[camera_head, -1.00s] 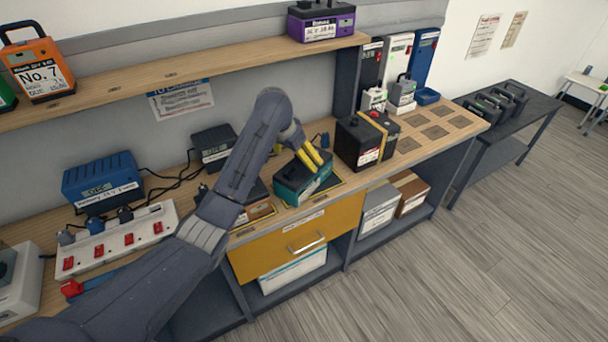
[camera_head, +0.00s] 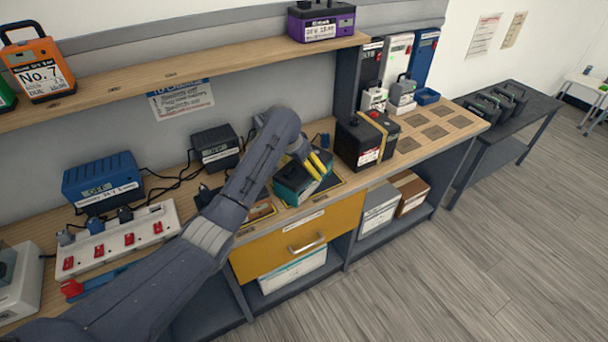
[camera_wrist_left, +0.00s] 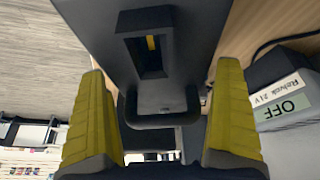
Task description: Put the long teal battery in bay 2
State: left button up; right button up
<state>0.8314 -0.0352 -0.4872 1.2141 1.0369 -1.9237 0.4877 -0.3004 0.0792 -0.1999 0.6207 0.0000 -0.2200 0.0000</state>
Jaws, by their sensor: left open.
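The teal battery (camera_head: 292,191) with a dark top sits on the workbench, on a yellow-edged spot above the yellow drawer. My left gripper (camera_head: 321,170) has its yellow fingers over the right part of this battery. In the left wrist view the open fingers (camera_wrist_left: 161,72) stand on either side of a dark grey body with a socket and a loop handle (camera_wrist_left: 160,120), most likely the battery's top; the handle is not clamped. My left arm hides part of the spot on the left. I cannot read which spot is bay 2. My right gripper is out of view.
A black battery with a yellow strap (camera_head: 362,142) stands close to the right. A dark charger (camera_head: 216,147) and a blue charger (camera_head: 103,183) with cables stand to the left, beside a white power strip (camera_head: 118,238). The wooden shelf (camera_head: 180,75) hangs above. Square marked spots (camera_head: 437,132) at right are bare.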

pick_arm(q)
jog(key=shift+c, duration=0.6)
jog(key=c, duration=1.2)
jog(key=shift+r, duration=0.25)
jog(key=shift+c, duration=0.2)
